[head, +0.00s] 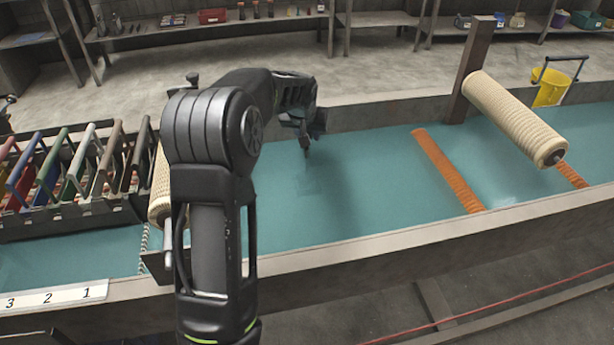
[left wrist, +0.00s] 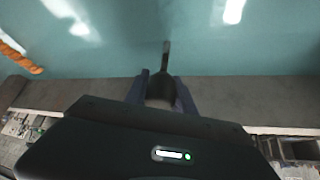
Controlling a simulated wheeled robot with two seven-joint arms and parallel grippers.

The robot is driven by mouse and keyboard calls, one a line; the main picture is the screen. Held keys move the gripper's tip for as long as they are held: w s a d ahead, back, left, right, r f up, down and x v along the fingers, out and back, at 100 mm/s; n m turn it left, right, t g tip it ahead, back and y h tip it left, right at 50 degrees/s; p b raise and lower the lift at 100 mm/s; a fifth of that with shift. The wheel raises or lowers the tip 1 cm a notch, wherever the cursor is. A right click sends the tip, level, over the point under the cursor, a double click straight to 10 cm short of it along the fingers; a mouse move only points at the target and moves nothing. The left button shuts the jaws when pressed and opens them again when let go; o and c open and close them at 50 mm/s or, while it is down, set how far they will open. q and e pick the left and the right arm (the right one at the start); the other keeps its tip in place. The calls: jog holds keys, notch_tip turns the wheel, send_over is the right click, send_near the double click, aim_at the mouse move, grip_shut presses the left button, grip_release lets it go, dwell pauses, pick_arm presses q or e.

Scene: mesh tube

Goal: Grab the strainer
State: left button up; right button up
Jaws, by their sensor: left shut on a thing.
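My left gripper (head: 306,128) is above the blue-green water of the long trough, near its far wall. In the left wrist view, the fingers of my left gripper (left wrist: 160,90) are shut on a dark piece with a thin stem (left wrist: 166,55) pointing out over the water. It looks like the handle of the strainer; its mesh part does not show clearly. In the head view a short dark tip (head: 305,150) hangs below the gripper. My right gripper is out of view.
The trough (head: 345,245) has a pale near rim. A ribbed cream roller (head: 515,118) lies across its right end. An orange float line (head: 447,172) crosses the water. A dark rack with coloured frames (head: 75,175) stands left. A yellow bucket (head: 550,90) stands behind.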

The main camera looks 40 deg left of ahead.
pick_arm(q)
grip_shut()
jog(key=shift+r, duration=0.1)
dwell(0.8)
notch_tip(320, 180, up, 10)
jog(key=shift+f, duration=0.1)
dwell(0.4)
dwell(0.5)
